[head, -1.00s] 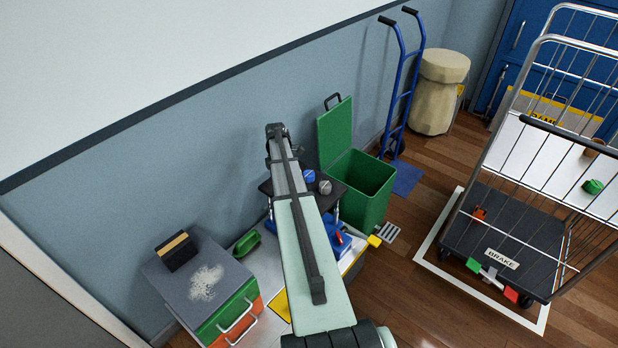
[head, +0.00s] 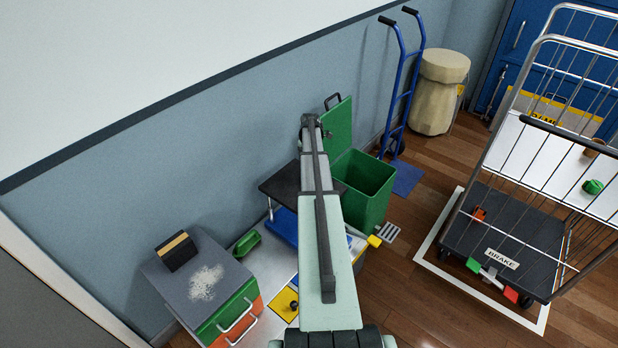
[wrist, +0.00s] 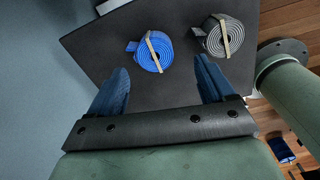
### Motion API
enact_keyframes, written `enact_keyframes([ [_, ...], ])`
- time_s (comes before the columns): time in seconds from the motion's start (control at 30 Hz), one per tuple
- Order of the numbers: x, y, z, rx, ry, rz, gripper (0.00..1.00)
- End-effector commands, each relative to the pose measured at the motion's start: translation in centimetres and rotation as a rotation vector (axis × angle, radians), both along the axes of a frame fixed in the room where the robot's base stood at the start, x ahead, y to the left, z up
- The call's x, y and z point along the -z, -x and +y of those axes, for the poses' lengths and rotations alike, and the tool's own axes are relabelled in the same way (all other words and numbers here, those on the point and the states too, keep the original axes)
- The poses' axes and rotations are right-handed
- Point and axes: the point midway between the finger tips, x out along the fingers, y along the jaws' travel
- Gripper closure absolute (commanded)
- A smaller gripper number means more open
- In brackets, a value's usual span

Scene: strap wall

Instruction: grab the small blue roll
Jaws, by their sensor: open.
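The blue roll (wrist: 154,52) is a coiled blue strap with a tan band, lying on a black platform (wrist: 110,42) that also shows in the head view (head: 285,186). In the wrist view it sits just beyond and between my gripper's fingertips (wrist: 160,68), nearer the left finger. My gripper is open, with nothing between its dark blue fingers. A grey roll (wrist: 232,36) with a similar band lies to the right of the blue one, beyond the right finger. In the head view my arm hides both rolls.
A green bin (head: 366,190) with its lid up stands beside the platform. A blue tray (head: 284,228) shows below the platform. A grey-topped drawer unit (head: 200,290) is at left, and a wire cart (head: 500,230) is at right.

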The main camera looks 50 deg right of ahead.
Motion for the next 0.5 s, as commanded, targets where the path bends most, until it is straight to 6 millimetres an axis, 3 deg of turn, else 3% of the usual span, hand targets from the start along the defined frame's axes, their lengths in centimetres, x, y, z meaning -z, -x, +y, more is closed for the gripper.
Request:
enact_keyframes([
  [0.33, 1.7, -0.2, -0.1, 0.0, 0.0, 0.0, 0.18],
  [0.5, 3.6, -0.6, -0.4, 0.0, -0.001, 0.001, 0.18],
])
